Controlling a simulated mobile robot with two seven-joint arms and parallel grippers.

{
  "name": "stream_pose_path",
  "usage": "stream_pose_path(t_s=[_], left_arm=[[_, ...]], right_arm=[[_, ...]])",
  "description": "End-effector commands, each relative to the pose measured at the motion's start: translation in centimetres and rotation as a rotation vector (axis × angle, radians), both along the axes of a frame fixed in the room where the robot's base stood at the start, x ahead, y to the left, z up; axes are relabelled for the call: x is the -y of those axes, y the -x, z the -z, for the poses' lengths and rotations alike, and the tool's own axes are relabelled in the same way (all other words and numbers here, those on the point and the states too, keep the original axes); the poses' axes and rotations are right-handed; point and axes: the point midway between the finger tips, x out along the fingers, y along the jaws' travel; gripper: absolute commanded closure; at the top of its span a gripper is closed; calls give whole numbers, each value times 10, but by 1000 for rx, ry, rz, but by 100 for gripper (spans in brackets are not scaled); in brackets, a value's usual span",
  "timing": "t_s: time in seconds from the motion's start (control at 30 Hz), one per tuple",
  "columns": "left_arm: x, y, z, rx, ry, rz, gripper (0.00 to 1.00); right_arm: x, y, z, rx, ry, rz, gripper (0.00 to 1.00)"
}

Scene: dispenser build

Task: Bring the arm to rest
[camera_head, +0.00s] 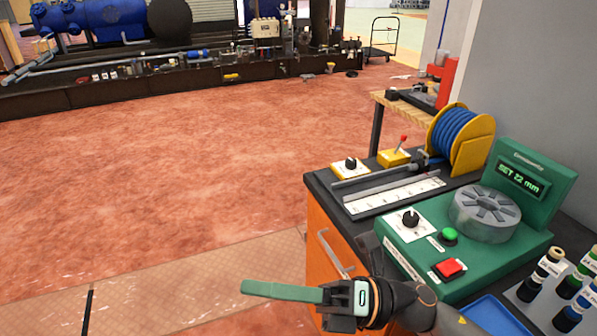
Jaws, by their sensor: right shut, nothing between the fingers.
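My right gripper (252,288) is at the bottom centre, in front of the workbench and over the open floor. Its long green fingers are together, point left and hold nothing. My right arm (405,305) comes in from the lower right, past the front of the green dispenser (478,250). My left gripper is not in view.
The bench carries a blue hose reel (460,138), a ruler strip (394,196), a red button (449,268) and a green button (449,235). Several dark bottles (545,270) and a blue tray (492,316) are at lower right. The reddish floor (180,170) is clear.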

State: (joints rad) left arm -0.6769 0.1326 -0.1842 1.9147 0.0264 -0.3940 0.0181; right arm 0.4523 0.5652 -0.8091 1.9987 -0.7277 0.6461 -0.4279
Motion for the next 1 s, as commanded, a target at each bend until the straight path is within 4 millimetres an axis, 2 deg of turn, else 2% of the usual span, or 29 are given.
stream_pose_path(t_s=[0.07, 0.17, 0.27, 0.37, 0.4, 0.47, 0.53, 0.6, 0.7, 0.83, 0.9, 1.0], left_arm=[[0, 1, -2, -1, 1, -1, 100], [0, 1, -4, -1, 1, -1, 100], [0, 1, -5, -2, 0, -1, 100], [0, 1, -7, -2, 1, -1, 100], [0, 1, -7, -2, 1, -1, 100], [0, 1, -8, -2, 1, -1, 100], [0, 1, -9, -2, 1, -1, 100], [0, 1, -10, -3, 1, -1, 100], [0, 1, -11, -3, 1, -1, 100], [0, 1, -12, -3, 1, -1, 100], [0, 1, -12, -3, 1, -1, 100], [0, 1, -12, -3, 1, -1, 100]], right_arm=[[8, -25, 3, -236, -110, 105, 100], [27, -57, 22, -528, -234, 239, 100], [53, -84, 58, -827, -354, 374, 100], [85, -98, 111, -1130, -466, 516, 100], [99, -99, 137, -1252, -510, 576, 100], [120, -94, 177, -1435, -577, 666, 100], [142, -79, 224, -1635, -650, 766, 100], [161, -57, 268, -1816, -715, 862, 100], [183, -18, 318, -2028, -795, 982, 100], [201, 25, 360, -2215, -870, 1096, 100], [206, 41, 372, -2274, -897, 1134, 100], [209, 53, 380, -2317, -914, 1162, 100]])
